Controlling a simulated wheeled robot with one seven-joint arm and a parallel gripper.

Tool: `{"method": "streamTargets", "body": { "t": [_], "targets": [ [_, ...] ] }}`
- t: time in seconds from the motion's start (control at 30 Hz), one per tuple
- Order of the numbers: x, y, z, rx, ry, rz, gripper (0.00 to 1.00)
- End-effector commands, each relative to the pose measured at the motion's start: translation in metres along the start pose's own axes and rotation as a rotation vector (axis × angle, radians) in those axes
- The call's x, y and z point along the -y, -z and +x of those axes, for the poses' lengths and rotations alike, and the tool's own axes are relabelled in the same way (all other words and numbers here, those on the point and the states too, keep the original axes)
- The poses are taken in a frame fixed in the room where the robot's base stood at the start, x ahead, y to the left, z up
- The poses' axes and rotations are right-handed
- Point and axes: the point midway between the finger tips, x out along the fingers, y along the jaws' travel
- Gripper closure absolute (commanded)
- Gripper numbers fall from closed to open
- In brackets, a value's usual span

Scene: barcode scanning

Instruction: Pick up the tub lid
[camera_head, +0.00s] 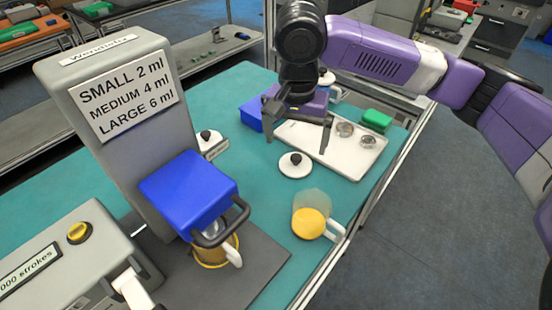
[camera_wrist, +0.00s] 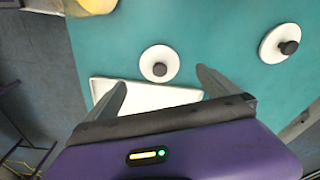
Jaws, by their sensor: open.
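A round white lid with a black knob (camera_head: 295,166) lies flat on the teal table beside the tray's near edge. It also shows in the wrist view (camera_wrist: 149,55), just beyond the space between my fingertips. My gripper (camera_head: 297,143) is open and empty, above the table and the tray edge, with its fingers pointing down. Its two fingers also show in the wrist view (camera_wrist: 160,80), apart. A second white lid with a dark knob (camera_wrist: 269,45) lies to the right in the wrist view, and beside the grey machine in the head view (camera_head: 213,148). I cannot tell which is the tub lid.
A white tray (camera_head: 350,165) holds small metal items. A cup with yellow contents (camera_head: 309,222) stands near the table edge. A grey dispenser with a blue block (camera_head: 187,190) stands at left. A blue box (camera_head: 250,114) and green box (camera_head: 376,120) are behind.

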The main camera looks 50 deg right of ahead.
Motion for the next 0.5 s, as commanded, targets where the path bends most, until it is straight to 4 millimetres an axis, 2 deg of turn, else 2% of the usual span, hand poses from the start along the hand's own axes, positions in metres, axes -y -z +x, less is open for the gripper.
{"method": "streamTargets", "body": {
  "t": [0.17,0.5],
  "targets": [
    [-0.001,0.0,0.009,0.001,-0.001,0.001,0.0],
    [-0.006,0.003,0.045,-0.001,-0.002,0.002,0.0]
  ]
}}
